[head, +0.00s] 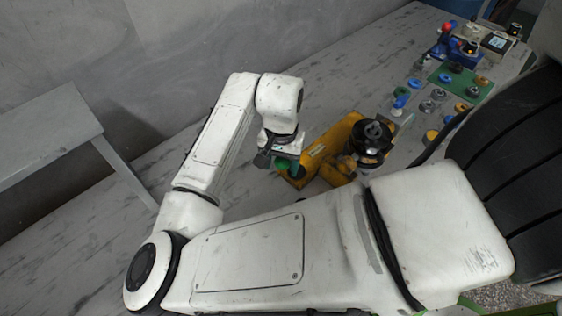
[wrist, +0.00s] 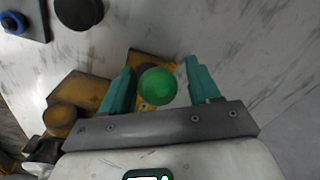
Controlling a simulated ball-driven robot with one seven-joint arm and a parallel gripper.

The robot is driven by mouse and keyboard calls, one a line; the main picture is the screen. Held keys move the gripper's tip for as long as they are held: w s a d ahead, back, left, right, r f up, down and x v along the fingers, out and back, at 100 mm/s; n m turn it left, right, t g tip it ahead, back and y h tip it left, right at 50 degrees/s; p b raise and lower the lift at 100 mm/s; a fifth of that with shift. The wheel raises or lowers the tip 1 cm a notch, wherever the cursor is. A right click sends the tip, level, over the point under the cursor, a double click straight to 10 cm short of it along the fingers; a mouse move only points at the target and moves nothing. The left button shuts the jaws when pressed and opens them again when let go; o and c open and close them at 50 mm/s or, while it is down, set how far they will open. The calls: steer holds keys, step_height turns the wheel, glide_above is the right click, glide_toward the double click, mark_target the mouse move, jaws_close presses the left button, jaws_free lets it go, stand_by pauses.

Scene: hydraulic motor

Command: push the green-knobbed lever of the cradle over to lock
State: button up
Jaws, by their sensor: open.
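The green knob (wrist: 158,86) of the lever shows in the wrist view between the two teal fingers of my gripper (wrist: 160,68), with a gap on each side. My gripper is open, and I cannot tell whether it touches the knob. In the head view my gripper (head: 283,163) is over the left end of the yellow cradle (head: 318,150). The lever's arm is hidden under the knob. A black round motor part (head: 374,135) sits at the cradle's right end. The yellow cradle also shows in the wrist view (wrist: 150,62), behind the knob.
A green board (head: 460,82) with several coloured round parts lies farther back right on the grey table. A blue-handled part (head: 400,103) stands beyond the cradle. A dark round part (wrist: 78,12) shows in the wrist view's upper left. The table left of my gripper is clear.

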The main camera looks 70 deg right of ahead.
step_height(320, 180, up, 6)
steer(key=p, duration=0.5)
steer(key=shift+s+r+p, duration=0.1)
steer(key=shift+p, duration=0.2)
stand_by(0.6)
